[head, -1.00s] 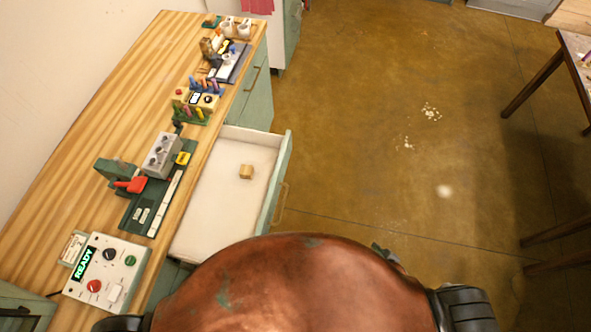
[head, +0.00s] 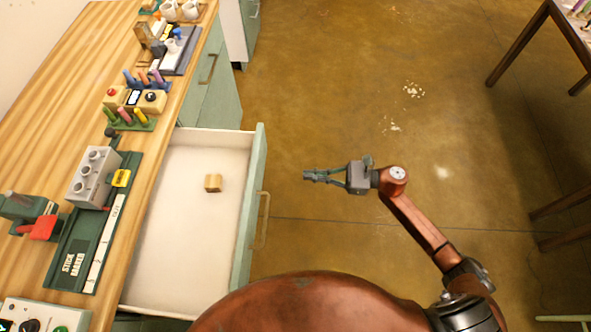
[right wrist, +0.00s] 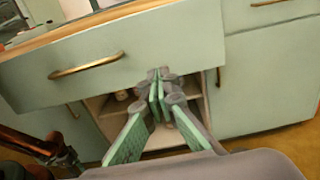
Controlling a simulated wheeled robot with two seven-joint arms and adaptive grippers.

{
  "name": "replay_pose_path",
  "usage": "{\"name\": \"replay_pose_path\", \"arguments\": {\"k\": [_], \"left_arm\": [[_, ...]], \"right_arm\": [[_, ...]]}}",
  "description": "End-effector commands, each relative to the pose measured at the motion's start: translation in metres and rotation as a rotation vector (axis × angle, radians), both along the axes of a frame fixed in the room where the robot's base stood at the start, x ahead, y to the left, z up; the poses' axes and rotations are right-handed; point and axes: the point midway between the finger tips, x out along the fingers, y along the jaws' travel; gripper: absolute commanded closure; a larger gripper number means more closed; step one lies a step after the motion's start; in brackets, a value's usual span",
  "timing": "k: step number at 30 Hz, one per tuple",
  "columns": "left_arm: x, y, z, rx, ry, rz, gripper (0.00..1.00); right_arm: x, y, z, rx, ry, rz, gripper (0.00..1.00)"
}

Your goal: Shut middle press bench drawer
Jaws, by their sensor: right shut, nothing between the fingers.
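The middle press bench drawer (head: 257,165) is pulled out from the bench, with a white interior and a pale green front. A small wooden block (head: 213,183) lies inside it. Its brass handle (head: 263,221) is on the front; the handle also shows in the right wrist view (right wrist: 88,68). My right gripper (head: 307,175) is shut and empty, pointing left at the drawer front, with a gap between them. In the right wrist view the fingertips (right wrist: 158,78) appear in front of the lower right part of the drawer front. My left gripper is not in view.
The wooden bench top (head: 75,80) holds a stick maker (head: 82,240), a grey moulding block (head: 92,176), a rack of coloured sticks (head: 128,120) and cups (head: 180,10). Open shelving shows below the drawer in the wrist view. The brown floor (head: 350,90) right of the drawer is clear.

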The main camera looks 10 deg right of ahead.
Motion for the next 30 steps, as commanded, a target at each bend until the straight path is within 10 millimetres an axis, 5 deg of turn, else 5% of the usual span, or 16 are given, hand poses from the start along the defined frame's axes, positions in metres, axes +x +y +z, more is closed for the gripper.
{"name": "replay_pose_path", "arguments": {"k": [18, 30], "left_arm": [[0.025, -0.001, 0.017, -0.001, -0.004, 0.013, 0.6], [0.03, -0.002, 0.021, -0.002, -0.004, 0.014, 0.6]], "right_arm": [[0.036, 0.107, 0.0, 0.005, 0.005, -0.002, 1.0], [0.04, 0.12, 0.0, 0.004, 0.005, -0.004, 1.0]]}}
